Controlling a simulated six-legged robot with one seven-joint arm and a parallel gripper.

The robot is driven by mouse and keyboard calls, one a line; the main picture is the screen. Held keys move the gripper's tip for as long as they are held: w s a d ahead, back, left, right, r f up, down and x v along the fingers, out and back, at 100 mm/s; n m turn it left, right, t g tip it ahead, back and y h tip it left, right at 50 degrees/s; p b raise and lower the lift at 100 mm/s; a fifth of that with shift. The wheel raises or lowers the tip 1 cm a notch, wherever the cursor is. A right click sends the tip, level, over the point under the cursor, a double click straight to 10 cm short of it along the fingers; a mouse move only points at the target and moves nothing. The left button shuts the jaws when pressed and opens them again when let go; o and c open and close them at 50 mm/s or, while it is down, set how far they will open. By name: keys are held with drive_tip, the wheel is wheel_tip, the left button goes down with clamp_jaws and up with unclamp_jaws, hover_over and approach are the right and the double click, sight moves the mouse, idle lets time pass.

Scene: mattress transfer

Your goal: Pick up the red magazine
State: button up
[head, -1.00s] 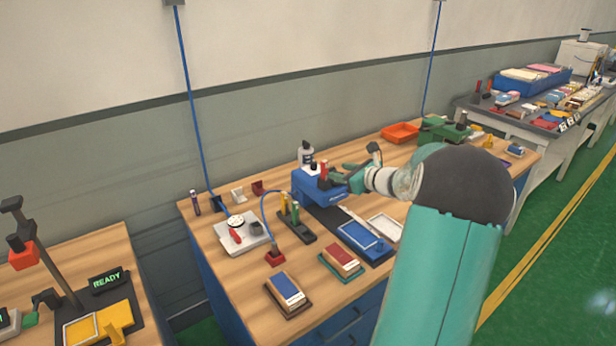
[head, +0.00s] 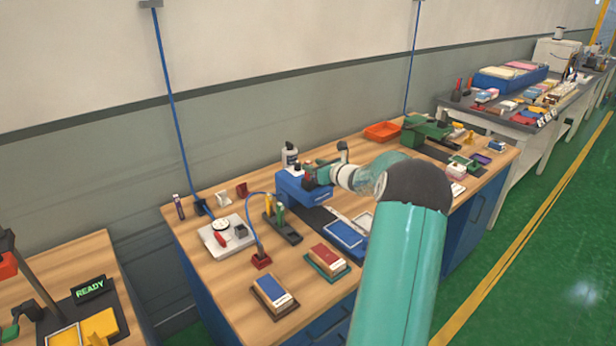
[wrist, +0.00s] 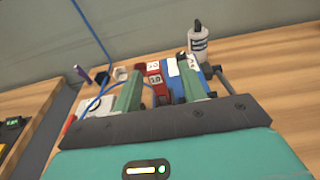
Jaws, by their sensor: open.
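A small upright red block with a white label, which looks like the red magazine (wrist: 154,78), stands at the blue machine (head: 300,189) on the wooden workbench. In the wrist view it shows between the two green fingers of my gripper (wrist: 160,88), nearer the left finger. My gripper is open, with nothing visibly clamped. In the head view my gripper (head: 314,175) is right at the top of the blue machine, and only a bit of red shows there. Whether a finger touches the red block I cannot tell.
A white bottle (head: 290,156) stands behind the blue machine. A red-and-white block (head: 327,257) and a blue-topped block (head: 273,290) lie on small trays in front. A rack with upright coloured pieces (head: 281,221) stands to the left. An orange tray (head: 382,131) is farther right.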

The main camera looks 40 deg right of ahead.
drive_tip(key=x, duration=0.4)
drive_tip(key=shift+w+a+f, duration=0.2)
drive_tip(key=shift+w+a, duration=0.05)
drive_tip(key=shift+w, duration=0.05)
drive_tip(key=shift+c, duration=0.4)
clamp_jaws()
drive_tip(key=shift+r, duration=0.15)
